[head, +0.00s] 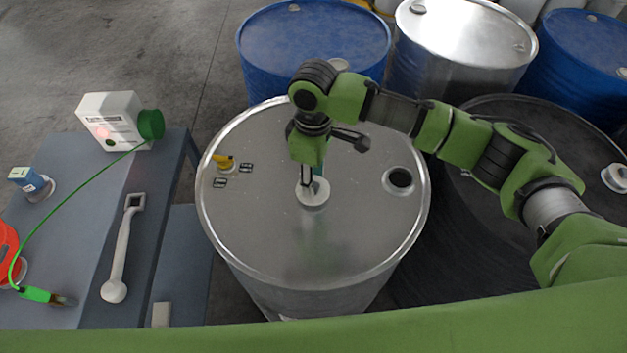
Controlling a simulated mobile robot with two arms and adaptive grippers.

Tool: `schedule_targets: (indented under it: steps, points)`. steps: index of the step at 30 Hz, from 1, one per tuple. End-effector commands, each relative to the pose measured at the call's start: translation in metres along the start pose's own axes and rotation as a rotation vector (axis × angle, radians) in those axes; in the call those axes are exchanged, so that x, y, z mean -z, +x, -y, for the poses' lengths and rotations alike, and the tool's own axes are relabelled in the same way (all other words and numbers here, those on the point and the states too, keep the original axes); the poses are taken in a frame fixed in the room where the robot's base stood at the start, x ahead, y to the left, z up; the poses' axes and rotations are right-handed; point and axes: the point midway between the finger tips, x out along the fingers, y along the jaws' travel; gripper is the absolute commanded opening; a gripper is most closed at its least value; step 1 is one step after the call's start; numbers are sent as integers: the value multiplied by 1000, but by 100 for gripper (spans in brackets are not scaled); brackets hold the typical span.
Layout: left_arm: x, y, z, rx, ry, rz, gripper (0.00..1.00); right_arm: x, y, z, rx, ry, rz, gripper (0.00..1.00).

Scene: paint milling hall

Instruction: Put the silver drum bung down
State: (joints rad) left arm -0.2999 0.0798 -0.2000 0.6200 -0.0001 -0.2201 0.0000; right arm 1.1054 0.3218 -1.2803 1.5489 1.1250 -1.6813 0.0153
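The silver drum bung (314,196) is a pale round disc on or just above the lid of the silver drum (290,248), near the middle of the lid. My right gripper (312,184) points straight down at the bung, its fingertips at the bung's top. The fingers hide part of it, and whether they grip it cannot be told. The open round bung hole (399,179) is at the right of the lid, apart from the bung. My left gripper is not in view.
A grey bench (80,190) at left holds a white box (112,121), a bung wrench (121,250) and a green cable. Blue drums (305,45) stand behind; a dark drum stands right.

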Motion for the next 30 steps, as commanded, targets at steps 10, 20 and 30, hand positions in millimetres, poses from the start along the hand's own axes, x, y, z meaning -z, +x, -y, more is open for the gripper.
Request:
schedule_targets:
  steps: [10,20,30]
  points:
    - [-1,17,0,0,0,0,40,1,-73,-1,-3,-1,-4,36]
    - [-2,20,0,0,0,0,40,0,-104,0,0,1,-1,36]
    - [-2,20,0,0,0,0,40,0,-104,0,0,1,0,36]
